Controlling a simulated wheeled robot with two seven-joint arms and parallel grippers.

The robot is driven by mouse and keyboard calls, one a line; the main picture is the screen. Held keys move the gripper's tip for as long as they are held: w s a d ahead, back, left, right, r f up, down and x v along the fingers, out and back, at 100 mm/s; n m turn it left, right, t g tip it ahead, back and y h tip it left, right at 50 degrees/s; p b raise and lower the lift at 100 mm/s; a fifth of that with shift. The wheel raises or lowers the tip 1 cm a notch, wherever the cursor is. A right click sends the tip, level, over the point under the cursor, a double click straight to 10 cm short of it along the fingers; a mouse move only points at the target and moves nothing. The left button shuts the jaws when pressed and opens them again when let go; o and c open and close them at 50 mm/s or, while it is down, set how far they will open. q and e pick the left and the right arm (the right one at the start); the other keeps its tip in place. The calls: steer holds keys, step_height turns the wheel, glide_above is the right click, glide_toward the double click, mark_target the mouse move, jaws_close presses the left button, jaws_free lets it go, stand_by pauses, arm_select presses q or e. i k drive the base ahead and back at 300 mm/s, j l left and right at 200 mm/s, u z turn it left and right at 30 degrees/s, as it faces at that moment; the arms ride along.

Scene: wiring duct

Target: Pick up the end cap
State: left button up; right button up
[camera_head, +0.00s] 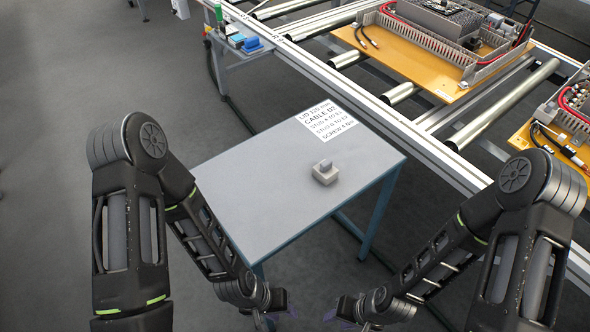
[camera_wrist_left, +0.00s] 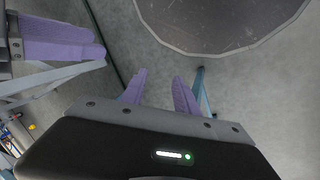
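The end cap appears to be the small light-grey block with a raised knob (camera_head: 325,173), lying on the grey table (camera_head: 250,185) near its right side. My left gripper (camera_head: 276,308) is low in the head view, in front of the table's near edge and well apart from the block. In the left wrist view its two purple fingers (camera_wrist_left: 158,92) stand apart with nothing between them. My right gripper (camera_head: 338,312) is just to the right of it, also away from the block. Its purple fingers show at the left wrist view's upper left (camera_wrist_left: 62,40), but their gap is unclear.
A printed sheet (camera_head: 328,119) lies at the table's far edge. Beyond is a roller conveyor (camera_head: 440,148) with orange boards (camera_head: 400,66) carrying ducts and wiring. A small side shelf (camera_head: 240,50) holds blue and green items. Most of the tabletop is clear.

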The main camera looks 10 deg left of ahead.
mark_target(326, 172)
steer(key=z, duration=1.7)
steer(key=u, duration=1.7)
steer(key=l+u, duration=0.2)
steer(key=l, duration=0.6)
steer(key=l+u, duration=0.2)
steer(key=l, duration=0.65)
steer(key=k, duration=0.05)
